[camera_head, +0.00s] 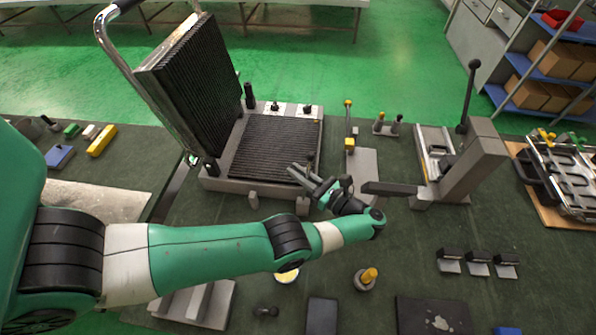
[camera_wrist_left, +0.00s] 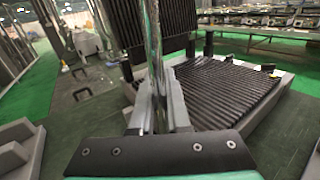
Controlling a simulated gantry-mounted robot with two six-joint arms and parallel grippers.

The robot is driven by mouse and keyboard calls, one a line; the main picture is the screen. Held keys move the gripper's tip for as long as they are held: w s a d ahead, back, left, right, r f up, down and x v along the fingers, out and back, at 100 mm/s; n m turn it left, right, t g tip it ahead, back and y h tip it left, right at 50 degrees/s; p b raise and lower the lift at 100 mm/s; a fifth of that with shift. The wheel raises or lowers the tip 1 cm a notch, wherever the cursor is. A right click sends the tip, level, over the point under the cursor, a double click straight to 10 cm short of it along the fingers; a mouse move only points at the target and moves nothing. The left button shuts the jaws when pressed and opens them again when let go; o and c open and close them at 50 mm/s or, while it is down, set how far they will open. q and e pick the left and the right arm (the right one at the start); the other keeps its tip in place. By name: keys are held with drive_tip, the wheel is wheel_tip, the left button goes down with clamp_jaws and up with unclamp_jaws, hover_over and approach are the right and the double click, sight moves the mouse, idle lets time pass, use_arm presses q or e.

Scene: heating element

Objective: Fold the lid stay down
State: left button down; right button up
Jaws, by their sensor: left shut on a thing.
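The heating element has its ridged dark lid (camera_head: 195,75) standing open at the left of its grey base (camera_head: 225,185). A bent chrome bar (camera_head: 120,65) runs along the lid's side. My left gripper (camera_head: 303,176) is by the base's front right corner, shut on a slim metal part. In the left wrist view my fingers (camera_wrist_left: 160,105) close around that part, with a chrome bar (camera_wrist_left: 154,45) rising in line above them. I cannot tell clearly which piece is the lid stay, as the fingers hide the grip point. My right gripper is not in view.
A grey fixture with an upright black lever (camera_head: 469,95) stands to the right. A yellow-topped post (camera_head: 348,125) stands behind my gripper. A yellow-topped peg (camera_head: 367,278) and several dark blocks (camera_head: 478,257) lie in front. My left arm crosses the front left of the table.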

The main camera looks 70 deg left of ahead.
use_arm(q)
drive_tip(key=s+a+f+n+t+h+p, duration=0.3)
drive_tip(key=s+h+p, duration=0.1)
drive_tip(key=s+p, duration=0.1)
drive_tip(key=shift+s+t+h, duration=0.3)
drive_tip(key=shift+t, duration=0.1)
idle(0.5)
drive_tip(key=shift+f, duration=0.15)
drive_tip(key=c, duration=0.9)
unclamp_jaws()
drive_tip(key=shift+d, duration=0.1)
